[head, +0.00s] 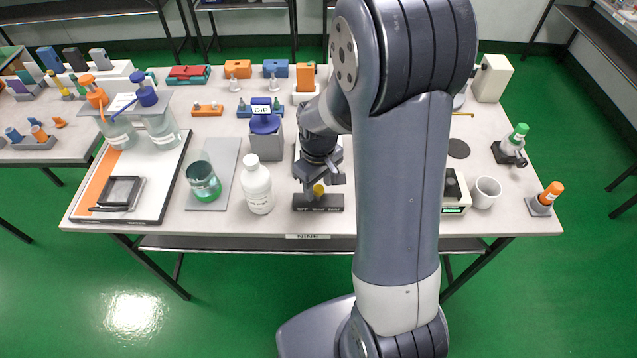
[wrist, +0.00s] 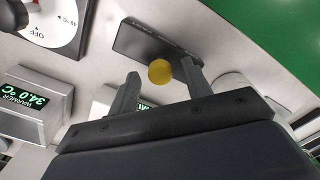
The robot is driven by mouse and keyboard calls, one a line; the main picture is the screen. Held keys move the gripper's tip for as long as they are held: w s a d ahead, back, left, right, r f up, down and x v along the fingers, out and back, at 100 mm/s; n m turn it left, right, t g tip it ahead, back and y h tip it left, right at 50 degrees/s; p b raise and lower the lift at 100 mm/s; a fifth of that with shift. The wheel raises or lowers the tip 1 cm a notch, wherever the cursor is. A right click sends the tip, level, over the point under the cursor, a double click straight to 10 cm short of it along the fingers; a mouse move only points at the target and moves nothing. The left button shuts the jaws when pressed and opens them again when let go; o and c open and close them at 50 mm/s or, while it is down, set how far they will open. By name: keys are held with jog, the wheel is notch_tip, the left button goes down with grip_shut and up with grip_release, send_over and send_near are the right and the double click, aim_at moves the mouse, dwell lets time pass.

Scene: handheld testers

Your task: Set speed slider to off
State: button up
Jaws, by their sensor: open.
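The speed slider is a low black box (head: 305,207) with small white lettering, at the table's front edge in the head view; it also shows in the wrist view (wrist: 140,42). Its yellow knob (head: 318,189) stands near the middle of the box in the head view. My gripper (wrist: 159,70) is open above the slider. In the wrist view the round yellow knob (wrist: 160,71) appears between the two fingers, closer to the right one. I cannot tell whether a finger touches it.
A white bottle (head: 257,187) and a beaker of green liquid (head: 203,185) stand left of the slider. A white cup (head: 486,192) is at the right. The wrist view shows a warmer display (wrist: 25,100) and a dial marked OFF (wrist: 50,25). My arm hides the table's middle right.

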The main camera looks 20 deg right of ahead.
grip_shut()
dwell(0.5)
